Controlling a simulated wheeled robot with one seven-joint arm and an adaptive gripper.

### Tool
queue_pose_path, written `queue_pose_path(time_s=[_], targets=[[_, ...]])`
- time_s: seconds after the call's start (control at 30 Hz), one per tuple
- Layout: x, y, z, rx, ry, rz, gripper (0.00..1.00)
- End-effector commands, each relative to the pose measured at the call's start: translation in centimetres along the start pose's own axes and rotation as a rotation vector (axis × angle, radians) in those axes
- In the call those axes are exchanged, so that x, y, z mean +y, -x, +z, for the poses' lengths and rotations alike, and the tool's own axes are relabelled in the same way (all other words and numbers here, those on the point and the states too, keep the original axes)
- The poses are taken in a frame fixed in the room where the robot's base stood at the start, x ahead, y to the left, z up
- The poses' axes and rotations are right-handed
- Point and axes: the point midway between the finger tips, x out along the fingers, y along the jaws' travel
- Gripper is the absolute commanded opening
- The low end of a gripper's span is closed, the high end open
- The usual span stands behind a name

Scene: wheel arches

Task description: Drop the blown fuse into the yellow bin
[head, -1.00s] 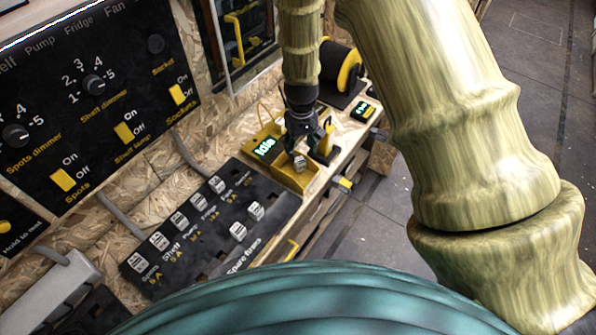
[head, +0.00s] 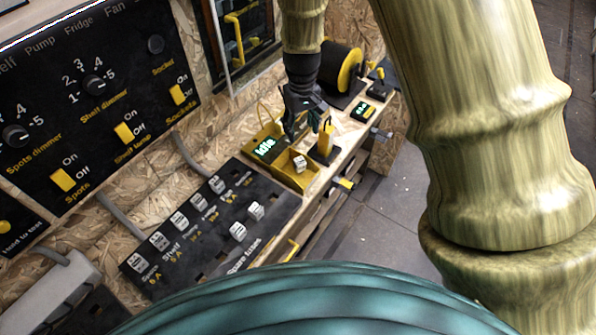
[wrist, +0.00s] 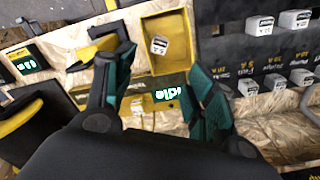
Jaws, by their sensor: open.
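The yellow bin (head: 290,182) stands on the wooden bench, just beyond the black fuse panel. One pale grey fuse (head: 299,163) lies inside it; I cannot read from its look whether it is blown. My gripper (head: 303,130) is open and empty, above and a little behind the bin, apart from it. In the wrist view the bin (wrist: 180,55) shows at the top with the fuse (wrist: 159,45) inside, beyond the spread fingers of my gripper (wrist: 157,70).
A yellow tester with an "Idle" display (head: 265,147) adjoins the bin. A black-and-yellow clamp-like tool (head: 326,140) stands to the right. The black panel (head: 190,255) holds several grey fuses. A black-and-yellow reel (head: 345,68) stands behind.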

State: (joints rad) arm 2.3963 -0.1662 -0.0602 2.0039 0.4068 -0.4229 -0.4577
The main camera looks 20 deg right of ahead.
Motion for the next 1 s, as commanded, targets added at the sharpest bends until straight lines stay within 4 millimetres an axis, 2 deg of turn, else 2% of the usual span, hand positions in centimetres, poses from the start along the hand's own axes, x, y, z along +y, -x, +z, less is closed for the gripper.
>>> queue_pose_path(time_s=[0.2, 0.4, 0.87, 1.0], targets=[[0.0, 2.4, -0.1, 0.002, -0.001, 0.000, 0.55], [0.0, 3.1, 0.0, 0.000, 0.000, 0.000, 0.55], [0.0, 3.0, 0.0, 0.000, -0.001, 0.000, 0.55], [0.4, 0.8, 1.1, -0.009, -0.010, 0.009, 0.55]])
